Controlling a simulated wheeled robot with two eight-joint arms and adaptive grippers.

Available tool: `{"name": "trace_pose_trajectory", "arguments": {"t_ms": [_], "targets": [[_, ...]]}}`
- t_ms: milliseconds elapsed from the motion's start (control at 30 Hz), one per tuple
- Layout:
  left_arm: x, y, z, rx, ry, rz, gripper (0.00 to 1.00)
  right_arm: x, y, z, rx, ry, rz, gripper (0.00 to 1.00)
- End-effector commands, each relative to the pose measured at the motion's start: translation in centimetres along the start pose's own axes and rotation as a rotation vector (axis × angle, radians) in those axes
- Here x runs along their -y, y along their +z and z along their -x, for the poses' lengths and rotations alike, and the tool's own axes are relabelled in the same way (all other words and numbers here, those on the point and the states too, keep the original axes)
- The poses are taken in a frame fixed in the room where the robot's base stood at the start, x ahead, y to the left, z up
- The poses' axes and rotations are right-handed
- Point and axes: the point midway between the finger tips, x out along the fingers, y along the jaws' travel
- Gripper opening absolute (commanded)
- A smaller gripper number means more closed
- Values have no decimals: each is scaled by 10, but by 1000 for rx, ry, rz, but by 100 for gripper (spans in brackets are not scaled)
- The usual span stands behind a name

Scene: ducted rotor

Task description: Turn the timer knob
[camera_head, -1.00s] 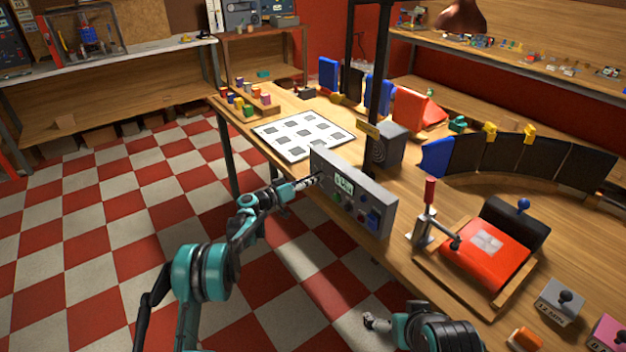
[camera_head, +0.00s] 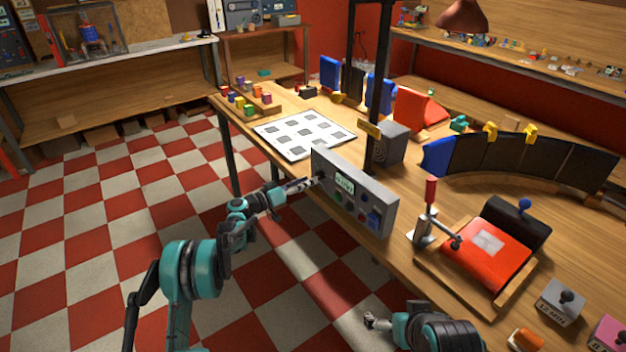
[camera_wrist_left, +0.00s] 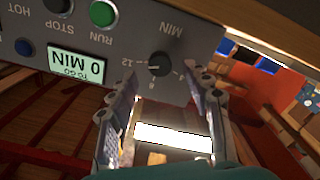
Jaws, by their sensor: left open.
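The grey control box (camera_head: 376,198) stands at the near edge of the wooden bench in the head view. Its timer knob (camera_wrist_left: 159,64) is a small black dial beside the word MIN in the left wrist view. The display (camera_wrist_left: 77,66) beside it appears to read 0 MIN TO GO. My left gripper (camera_head: 310,182) is at the left end of the box's front. In the left wrist view my left gripper (camera_wrist_left: 160,90) is open, with one finger on each side below the knob; contact is not clear. My right gripper (camera_head: 374,321) is low in front of the bench, away from the box.
Green RUN (camera_wrist_left: 103,13) and black STOP buttons sit on the same panel. A black post (camera_head: 380,90) rises behind the box. A sheet with dark squares (camera_head: 284,128) lies to its left, and a red clamp fixture (camera_head: 488,255) stands to its right.

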Motion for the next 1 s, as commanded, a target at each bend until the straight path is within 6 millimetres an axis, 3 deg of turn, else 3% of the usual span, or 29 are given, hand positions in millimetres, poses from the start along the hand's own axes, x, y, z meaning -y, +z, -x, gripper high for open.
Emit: {"name": "trace_pose_trajectory", "arguments": {"t_ms": [200, 400, 1000], "targets": [[1, 0, 50, -1, -2, 0, 50, 0, 0, 0, 0, 0, 0, 100], [0, 0, 77, 0, -1, -1, 50, 0, 0, 0, 0, 0, 0, 100], [-2, -1, 83, 6, -3, 1, 50, 0, 0, 0, 0, 0, 0, 100]]}}
